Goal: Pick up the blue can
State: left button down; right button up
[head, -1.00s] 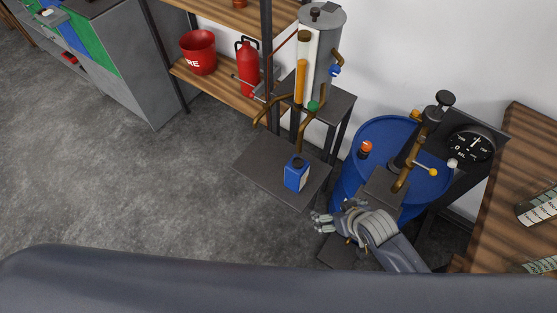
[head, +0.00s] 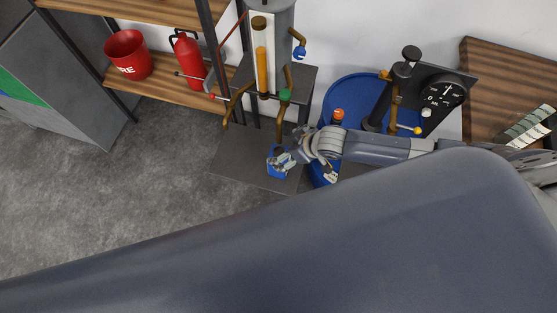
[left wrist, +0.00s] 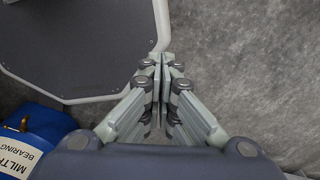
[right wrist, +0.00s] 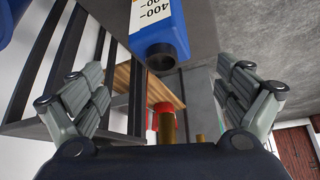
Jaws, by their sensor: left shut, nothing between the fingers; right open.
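The blue can (head: 271,161) stands on the low dark plate below the pipes in the head view, partly covered by my right gripper (head: 287,161). In the right wrist view the can (right wrist: 175,28) shows at top centre, with a white scale label and a dark round cap. My right gripper (right wrist: 160,92) is open there, its fingers spread left and right. The can appears ahead of the gap, and I see no grip on it. My left gripper (left wrist: 160,62) is shut and empty over the floor, away from the can.
A blue drum (head: 350,99) with fittings and a dial gauge (head: 443,92) stands right of the plate (head: 229,163). Pipes and a green valve knob (head: 285,95) rise behind the can. A white-rimmed dark panel (left wrist: 85,45) is beside my left gripper. Floor is clear at left.

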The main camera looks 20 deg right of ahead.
aim_at(280, 152)
jog(key=shift+w+a+f, duration=0.1)
jog(key=shift+w+f, duration=0.1)
jog(key=shift+f, duration=0.05)
jog(key=shift+w+a+f, duration=0.2)
jog(key=shift+a+f, duration=0.05)
jog(key=shift+f, duration=0.35)
jog(key=x, duration=0.3)
jog(key=shift+s+p, duration=0.1)
jog(key=shift+p, duration=0.25)
jog(key=shift+a+f, duration=0.1)
jog(key=shift+f, duration=0.4)
pick_arm(q)
jog(key=shift+w+a+r, duration=0.2)
jog(key=shift+w+a, duration=0.15)
jog(key=shift+w, duration=0.1)
jog(key=shift+w+a+r, duration=0.15)
jog(key=shift+w+a, duration=0.15)
jog(key=shift+w, duration=0.15)
pick_arm(e)
jog(key=shift+c, duration=1.3)
jog(key=c, duration=1.4)
jog(key=shift+w, duration=0.25)
jog(key=shift+c, duration=1.4)
pick_arm(q)
jog(key=shift+w+d, duration=0.1)
jog(key=shift+d, duration=0.05)
